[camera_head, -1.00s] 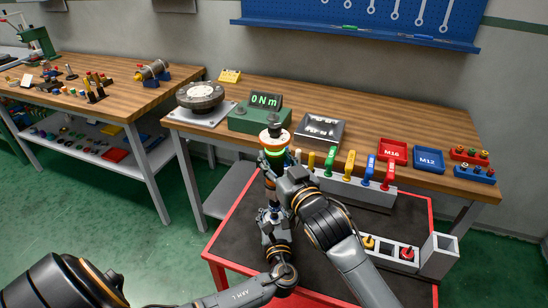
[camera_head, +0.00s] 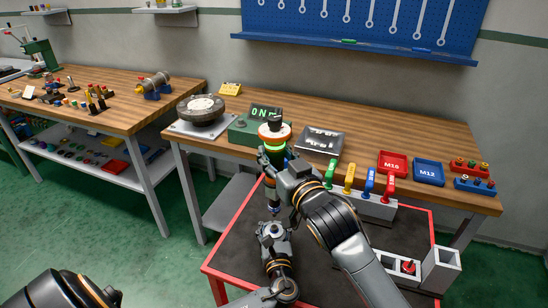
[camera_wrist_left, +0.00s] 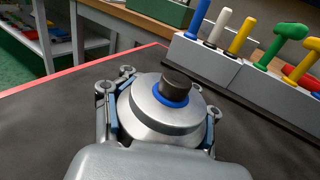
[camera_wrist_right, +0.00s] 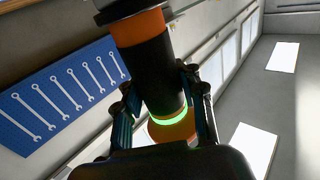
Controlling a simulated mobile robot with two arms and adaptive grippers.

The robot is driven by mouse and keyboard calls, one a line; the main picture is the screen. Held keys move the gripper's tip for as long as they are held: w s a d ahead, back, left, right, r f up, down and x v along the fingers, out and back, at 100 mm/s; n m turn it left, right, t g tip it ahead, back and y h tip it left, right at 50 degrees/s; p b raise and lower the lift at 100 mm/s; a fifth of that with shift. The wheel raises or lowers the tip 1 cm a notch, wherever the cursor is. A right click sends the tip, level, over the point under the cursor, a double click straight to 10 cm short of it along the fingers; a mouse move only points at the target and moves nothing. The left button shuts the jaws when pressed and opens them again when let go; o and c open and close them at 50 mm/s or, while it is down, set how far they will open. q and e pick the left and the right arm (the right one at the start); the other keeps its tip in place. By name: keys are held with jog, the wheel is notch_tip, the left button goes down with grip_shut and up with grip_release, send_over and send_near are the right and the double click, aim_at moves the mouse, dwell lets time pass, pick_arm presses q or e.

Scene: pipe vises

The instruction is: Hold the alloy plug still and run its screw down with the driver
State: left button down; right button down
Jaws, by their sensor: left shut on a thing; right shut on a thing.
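The alloy plug (camera_wrist_left: 150,112) is a silver, rounded body with a blue ring and a dark cylindrical top (camera_wrist_left: 176,84), seemingly its screw. My left gripper (camera_wrist_left: 160,125) is shut around its sides and holds it upright above the cart; in the head view the left gripper (camera_head: 273,236) is the lower one. My right gripper (camera_wrist_right: 165,105) is shut on the driver (camera_wrist_right: 148,70), black with orange bands and a lit green ring. In the head view the driver (camera_head: 274,132) stands upright above the plug (camera_head: 272,229), its tip seemingly apart from it.
The red-edged cart top (camera_head: 235,254) lies below my grippers. A grey rack (camera_head: 378,210) with coloured handles stands to the right. The bench behind carries a green readout box (camera_head: 243,128), a dark round fixture (camera_head: 203,108), and red (camera_head: 393,164) and blue (camera_head: 429,172) trays.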

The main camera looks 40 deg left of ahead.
pick_arm(q)
jog(key=shift+f, duration=0.1)
pick_arm(e)
jog(key=shift+r, duration=0.25)
pick_arm(q)
jog(key=shift+c, duration=1.7)
grip_release()
jog(key=shift+d, duration=0.1)
jog(key=v, duration=1.1)
jog(key=shift+s+d, duration=0.25)
jog(key=shift+s, duration=0.1)
jog(key=shift+d, duration=0.1)
pick_arm(e)
jog(key=shift+f, duration=0.1)
